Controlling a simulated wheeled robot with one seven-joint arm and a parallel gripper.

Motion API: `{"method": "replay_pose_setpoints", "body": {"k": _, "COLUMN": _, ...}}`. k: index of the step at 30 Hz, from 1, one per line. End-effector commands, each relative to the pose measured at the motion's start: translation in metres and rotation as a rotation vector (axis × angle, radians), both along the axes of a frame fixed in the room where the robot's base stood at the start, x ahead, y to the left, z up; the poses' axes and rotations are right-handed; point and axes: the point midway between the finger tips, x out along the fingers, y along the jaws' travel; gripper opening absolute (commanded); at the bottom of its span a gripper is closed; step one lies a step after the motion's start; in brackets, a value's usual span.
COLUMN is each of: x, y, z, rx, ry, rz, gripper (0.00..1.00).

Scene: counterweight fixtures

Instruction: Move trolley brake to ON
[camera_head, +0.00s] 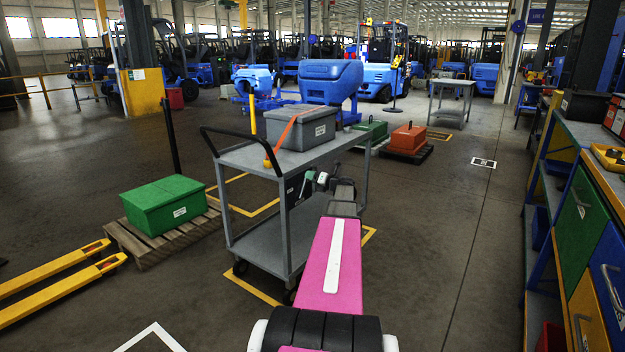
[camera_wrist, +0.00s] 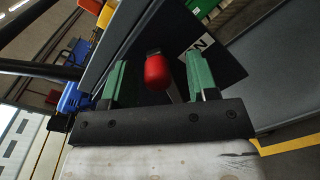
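The trolley (camera_head: 245,157) is a grey two-shelf cart with a black push handle at its left end. Its brake is a lever with a red knob (camera_wrist: 157,72) beside a dark panel (camera_wrist: 225,66); a white label (camera_wrist: 197,47) on the panel shows an N, its other lettering partly hidden. My gripper (camera_wrist: 156,80) is open, with one green finger on each side of the red knob and gaps visible on both sides. In the head view my gripper (camera_head: 316,179) is beside the trolley's dark panel (camera_head: 296,189); the knob is not discernible there.
A grey box (camera_head: 300,130) with an orange strap sits on the trolley top. A green box (camera_head: 165,203) on a pallet and yellow forks (camera_head: 60,270) are at left. A workbench (camera_head: 590,150) lines the right. Floor between trolley and bench is clear.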

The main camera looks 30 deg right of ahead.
Motion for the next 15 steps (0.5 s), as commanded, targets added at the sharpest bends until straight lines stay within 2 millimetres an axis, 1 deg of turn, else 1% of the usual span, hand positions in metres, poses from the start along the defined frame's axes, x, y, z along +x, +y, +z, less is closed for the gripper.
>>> {"method": "replay_pose_setpoints", "body": {"k": 9, "x": -0.002, "y": 0.000, "z": 0.001, "rx": 0.000, "ry": -0.002, "rz": 0.002, "gripper": 0.53}}
{"method": "replay_pose_setpoints", "body": {"k": 11, "x": -0.007, "y": -0.001, "z": 0.001, "rx": 0.000, "ry": -0.002, "rz": 0.002, "gripper": 0.53}}
{"method": "replay_pose_setpoints", "body": {"k": 15, "x": -0.026, "y": -0.008, "z": 0.002, "rx": 0.000, "ry": -0.002, "rz": 0.000, "gripper": 0.53}}
